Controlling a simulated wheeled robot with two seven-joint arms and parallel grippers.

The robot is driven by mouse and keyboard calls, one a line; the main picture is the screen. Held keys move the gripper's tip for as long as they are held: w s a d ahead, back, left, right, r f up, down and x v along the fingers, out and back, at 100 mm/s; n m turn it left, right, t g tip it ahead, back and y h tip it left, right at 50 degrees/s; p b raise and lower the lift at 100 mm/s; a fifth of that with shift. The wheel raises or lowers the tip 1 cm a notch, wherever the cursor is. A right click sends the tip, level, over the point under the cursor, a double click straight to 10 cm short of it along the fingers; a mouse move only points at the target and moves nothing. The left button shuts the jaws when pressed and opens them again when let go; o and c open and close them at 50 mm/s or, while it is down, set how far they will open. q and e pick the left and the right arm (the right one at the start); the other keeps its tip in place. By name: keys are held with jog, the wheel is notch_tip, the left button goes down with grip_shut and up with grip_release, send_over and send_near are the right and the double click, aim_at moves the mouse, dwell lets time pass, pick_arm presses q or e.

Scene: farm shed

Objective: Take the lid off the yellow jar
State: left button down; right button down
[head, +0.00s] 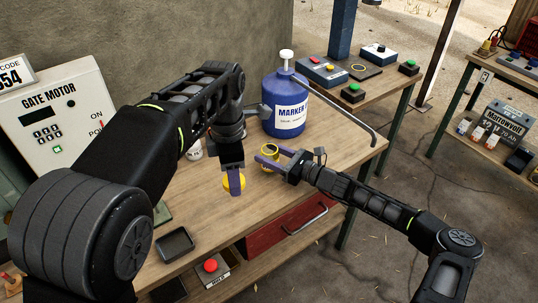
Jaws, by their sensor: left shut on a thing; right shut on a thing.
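The yellow jar (270,152) is near the middle of the wooden table. Its top looks open, with a dark inside showing. My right gripper (266,157) reaches in from the right and is shut on the jar. A round yellow piece, which looks like the lid (241,184), is apart from the jar, to its lower left. My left gripper (234,184) points down and is shut on this lid, its finger hiding the lid's middle. I cannot tell whether the lid touches the table.
A blue marker container (285,104) stands behind the jar. A white cup (194,151) is partly hidden behind my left arm. A dark tray (175,244) lies at the table's front left. The gate motor box (62,125) stands at left.

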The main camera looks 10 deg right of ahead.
pick_arm(q)
jog(key=shift+r, duration=0.1)
pick_arm(e)
jog(key=shift+f, duration=0.4)
jog(key=shift+f, duration=0.15)
jog(key=c, duration=0.6)
grip_release()
jog(key=shift+r, duration=0.2)
jog(key=shift+s+d+f, duration=0.15)
jog(key=shift+s+d, duration=0.05)
pick_arm(q)
notch_tip(320, 180, down, 2)
jog(key=shift+f+b, duration=0.1)
jog(key=shift+b, duration=0.9)
pick_arm(e)
jog(key=v, duration=1.1)
jog(key=shift+s+d, duration=0.1)
jog(key=shift+s, duration=0.1)
